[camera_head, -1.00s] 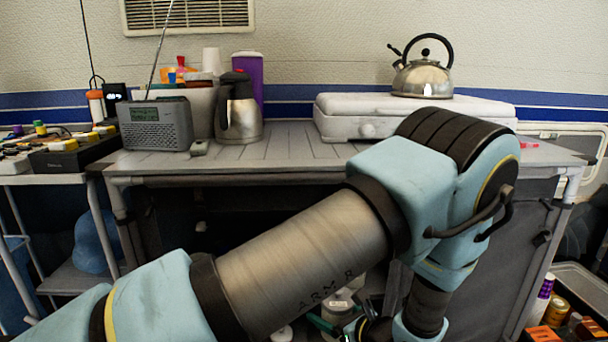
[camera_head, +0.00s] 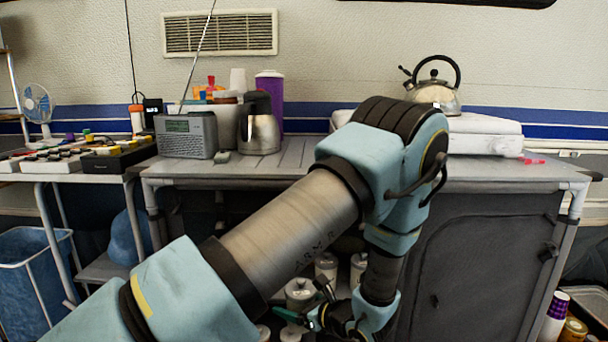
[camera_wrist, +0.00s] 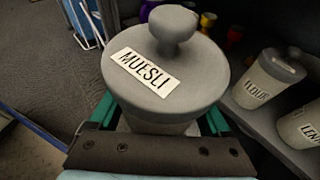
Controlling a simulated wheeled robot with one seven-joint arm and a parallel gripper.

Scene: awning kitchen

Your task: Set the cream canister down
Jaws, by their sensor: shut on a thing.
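A cream canister with a wide grey lid (camera_wrist: 150,85) and round knob fills the middle of the wrist view. Its label reads MUESLI. My gripper (camera_wrist: 158,124) is shut on it, with a green finger on each side just under the lid. The canister looks roughly upright. Most of its body and its base are hidden under the lid, so I cannot tell whether it touches a surface. In the head view my gripper (camera_head: 294,317) is low in front of the cabinet, partly hidden by my arm.
More lidded canisters (camera_wrist: 260,88) stand on a grey shelf (camera_wrist: 258,122) at the right of the wrist view. The grey cabinet top (camera_head: 300,153) carries a radio (camera_head: 186,135), a steel jug (camera_head: 259,128) and a white stove (camera_head: 485,133). A blue bin (camera_head: 38,275) stands at left.

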